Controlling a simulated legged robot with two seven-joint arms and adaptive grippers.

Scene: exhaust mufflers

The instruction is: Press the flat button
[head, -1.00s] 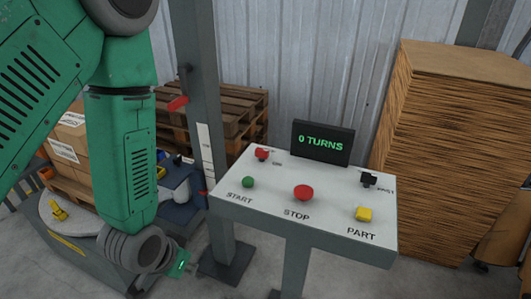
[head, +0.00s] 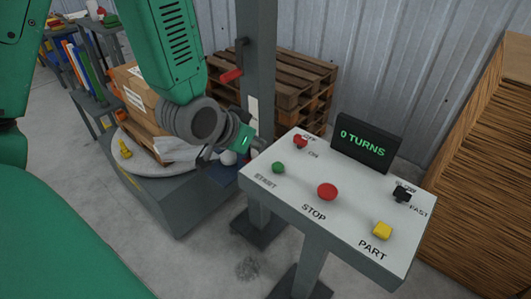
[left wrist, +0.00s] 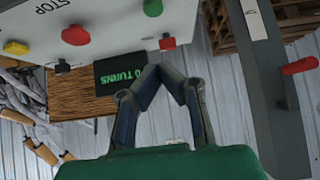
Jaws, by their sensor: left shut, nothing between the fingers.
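In the left wrist view the green button (left wrist: 152,7), red button (left wrist: 75,35) and yellow button (left wrist: 16,47) show along the top. My left gripper (head: 257,145) is beside the panel's far left edge, apart from the buttons. Its fingers (left wrist: 160,72) meet at the tips with nothing between them. Which button counts as flat is hard to tell.
A red switch (head: 300,142) and a black switch (head: 402,194) sit at the panel's back corners. A display (head: 366,143) reading "0 TURNS" stands behind. A grey column with a red handle (head: 231,76) rises near my arm. A turntable (head: 137,160) bears boxes at left.

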